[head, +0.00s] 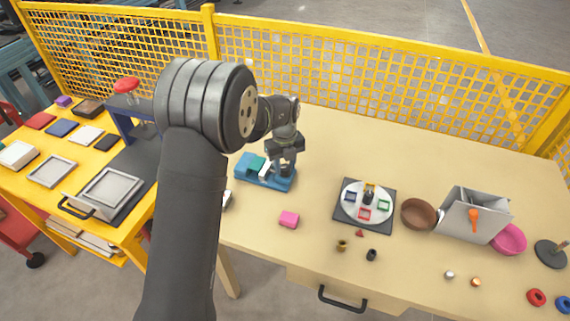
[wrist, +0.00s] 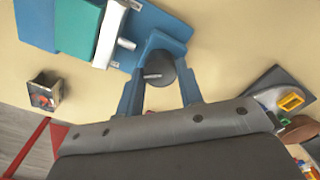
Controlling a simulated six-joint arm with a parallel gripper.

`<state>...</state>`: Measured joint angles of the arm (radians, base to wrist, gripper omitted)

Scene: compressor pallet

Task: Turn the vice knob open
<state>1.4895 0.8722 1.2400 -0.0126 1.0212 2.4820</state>
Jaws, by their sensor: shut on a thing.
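The blue vice (head: 250,179) stands on the tan table near its left end, and fills the upper left of the wrist view (wrist: 38,22). A teal block (wrist: 76,28) sits in it against a pale jaw (wrist: 109,36). The dark round vice knob (wrist: 158,70) is at the vice's right end. My gripper (head: 287,170) points down over that end; in the wrist view my gripper (wrist: 161,80) has one finger on each side of the knob and is shut on it. My gripper hides the knob in the head view.
A round turntable (head: 352,213) with coloured frames, a brown bowl (head: 418,214) and a grey bin (head: 472,217) stand to the right. A yellow mesh fence (head: 390,75) runs behind; the table's back middle is clear.

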